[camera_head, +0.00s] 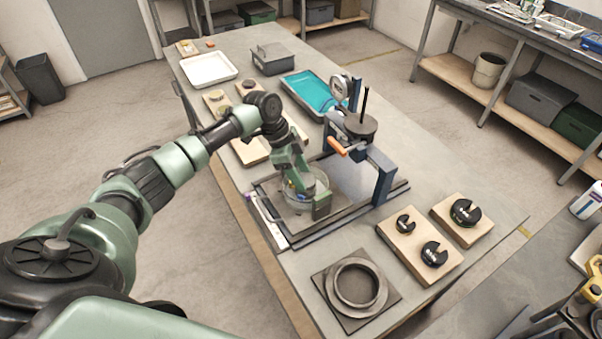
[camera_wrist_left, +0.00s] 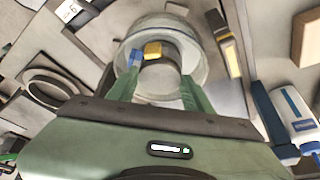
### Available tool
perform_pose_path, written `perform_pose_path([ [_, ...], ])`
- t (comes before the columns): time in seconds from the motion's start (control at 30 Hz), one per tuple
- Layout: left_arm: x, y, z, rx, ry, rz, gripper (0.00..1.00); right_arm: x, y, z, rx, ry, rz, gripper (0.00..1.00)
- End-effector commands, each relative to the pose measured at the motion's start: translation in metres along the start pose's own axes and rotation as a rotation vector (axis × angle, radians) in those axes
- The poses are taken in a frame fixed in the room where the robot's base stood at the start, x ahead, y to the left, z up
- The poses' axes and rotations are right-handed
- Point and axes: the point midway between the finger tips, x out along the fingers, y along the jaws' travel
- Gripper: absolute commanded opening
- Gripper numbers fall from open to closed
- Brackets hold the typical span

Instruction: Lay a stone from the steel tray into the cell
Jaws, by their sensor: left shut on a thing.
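The cell is a clear round vessel (camera_head: 296,205) on the dark-edged base of the press frame. My left gripper (camera_head: 306,188) is at the cell, its fingers pointing down over its mouth. In the left wrist view the gripper (camera_wrist_left: 161,92) is shut on a grey round stone (camera_wrist_left: 160,82), with the clear cell wall (camera_wrist_left: 195,50) around and beyond it. A yellow piece and a blue piece show by the stone. I cannot tell whether the stone touches the cell's floor. A pale tray (camera_head: 208,69) and a teal-filled tray (camera_head: 312,94) stand farther back; I cannot tell which is steel.
The press frame (camera_head: 383,178) with its orange handle (camera_head: 337,146) stands close right of my gripper. A dark ring (camera_head: 355,284) on a plate lies in front. Slotted weights (camera_head: 434,253) sit on wooden boards at right. A grey box (camera_head: 272,58) stands at the back.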

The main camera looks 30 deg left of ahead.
Motion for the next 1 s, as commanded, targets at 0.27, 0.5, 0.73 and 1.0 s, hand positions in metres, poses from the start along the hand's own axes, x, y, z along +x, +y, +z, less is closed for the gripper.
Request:
perform_pose_path([
  [0.27,0.0,0.0,0.0,0.0,0.001,0.0,0.76,0.0,-0.001,0.0,-0.001,0.0,-0.001,0.36],
  [0.5,0.0,0.0,0.0,0.0,0.0,0.0,0.76,0.0,-0.001,0.0,-0.001,-0.001,-0.001,0.36],
  [0.73,-0.014,-0.001,0.0,0.001,0.002,-0.003,0.76,0.006,-0.001,0.001,-0.001,-0.001,-0.001,0.36],
  [1.0,-0.059,-0.001,0.0,0.002,0.001,-0.004,0.76,0.02,-0.001,0.003,0.0,-0.001,0.0,0.36],
])
